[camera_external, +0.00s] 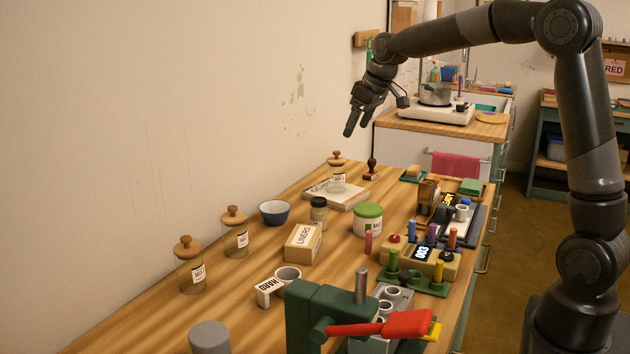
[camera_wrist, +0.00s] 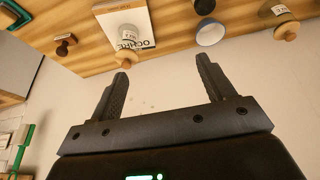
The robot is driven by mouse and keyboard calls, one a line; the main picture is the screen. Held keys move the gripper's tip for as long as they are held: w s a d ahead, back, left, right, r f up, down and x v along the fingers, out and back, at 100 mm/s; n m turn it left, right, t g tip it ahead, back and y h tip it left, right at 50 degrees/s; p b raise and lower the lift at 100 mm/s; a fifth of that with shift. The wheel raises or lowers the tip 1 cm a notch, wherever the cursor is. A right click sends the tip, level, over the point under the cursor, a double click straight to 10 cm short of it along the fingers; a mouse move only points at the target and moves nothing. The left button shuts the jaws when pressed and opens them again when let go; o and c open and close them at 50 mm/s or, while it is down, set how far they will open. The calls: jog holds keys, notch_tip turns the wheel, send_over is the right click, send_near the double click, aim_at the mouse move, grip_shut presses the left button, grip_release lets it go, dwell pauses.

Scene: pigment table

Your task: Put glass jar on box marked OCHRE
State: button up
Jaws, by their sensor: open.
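A glass jar (camera_external: 336,178) with a wooden knobbed lid stands upright on a flat white box (camera_external: 350,197) at the far end of the table by the wall. In the wrist view, the box (camera_wrist: 142,20) reads OCHRE, and the jar (camera_wrist: 128,36) is on it near one edge. Two similar lidded jars, a nearer one (camera_external: 191,272) and one behind it (camera_external: 235,238), stand on the table along the wall. My gripper (camera_external: 357,128) is raised above the far end of the table, apart from the jar. Its fingers (camera_wrist: 160,78) are spread with nothing between them.
A blue bowl (camera_external: 274,211), a dark-lidded jar (camera_external: 318,211) and a LINERS box (camera_external: 303,243) stand nearer than the OCHRE box. A green-lidded tub (camera_external: 368,219) is to their right. A stamp (camera_external: 372,170) stands just behind the box. Devices crowd the table's right side.

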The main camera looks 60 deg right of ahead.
jog(key=s+a+r, duration=0.4)
jog(key=s+a, duration=1)
jog(key=s, duration=0.3)
jog(key=s+a+f, duration=0.2)
jog(key=s+a, duration=0.1)
jog(key=s, duration=0.5)
jog(key=s+a+f+t, duration=0.1)
jog(key=s+a+f, duration=0.2)
jog(key=s, duration=0.4)
jog(key=shift+s+f+n+y, duration=0.2)
jog(key=shift+s+n+y, duration=0.1)
jog(key=shift+s+n, duration=0.1)
